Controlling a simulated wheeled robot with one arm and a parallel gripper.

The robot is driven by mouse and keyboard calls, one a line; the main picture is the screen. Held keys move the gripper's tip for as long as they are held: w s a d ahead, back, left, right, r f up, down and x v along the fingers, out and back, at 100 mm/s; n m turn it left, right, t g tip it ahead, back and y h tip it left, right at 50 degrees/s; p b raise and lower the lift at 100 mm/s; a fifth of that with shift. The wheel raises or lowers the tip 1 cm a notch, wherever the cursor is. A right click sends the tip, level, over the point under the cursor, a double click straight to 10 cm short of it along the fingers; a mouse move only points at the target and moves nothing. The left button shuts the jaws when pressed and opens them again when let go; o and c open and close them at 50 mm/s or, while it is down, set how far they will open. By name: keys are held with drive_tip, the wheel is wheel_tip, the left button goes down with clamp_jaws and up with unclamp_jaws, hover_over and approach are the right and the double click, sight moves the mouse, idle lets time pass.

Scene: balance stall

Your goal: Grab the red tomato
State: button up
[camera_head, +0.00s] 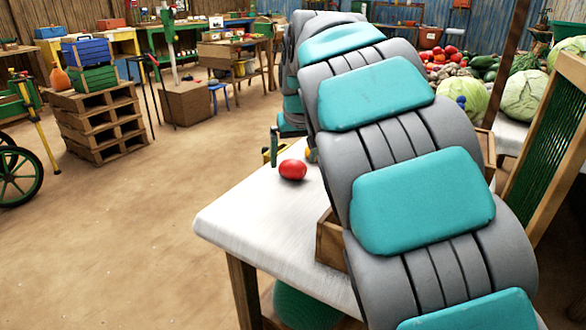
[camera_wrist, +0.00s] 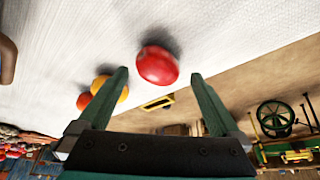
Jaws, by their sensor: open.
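The red tomato (camera_head: 293,169) lies on the white table (camera_head: 240,212), near its left edge in the head view. In the wrist view the tomato (camera_wrist: 157,65) shows just past the fingertips, in line with the gap between them. My gripper (camera_wrist: 158,75) is open, with one green finger to each side of the tomato in that view. Nothing is between the fingers that I can see. In the head view my gripper (camera_head: 290,154) is partly hidden by my arm, with one finger just behind and left of the tomato.
A wooden crate (camera_head: 330,240) stands on the table, partly behind my arm. Cabbages (camera_head: 524,95) and other produce lie at right. The table's left front is clear.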

sight(293, 162)
drive_tip(key=x, duration=0.3)
drive_tip(key=shift+w+f, duration=0.15)
drive_tip(key=shift+f, duration=0.1)
drive_tip(key=shift+c, duration=0.2)
drive_tip(key=c, duration=1.2)
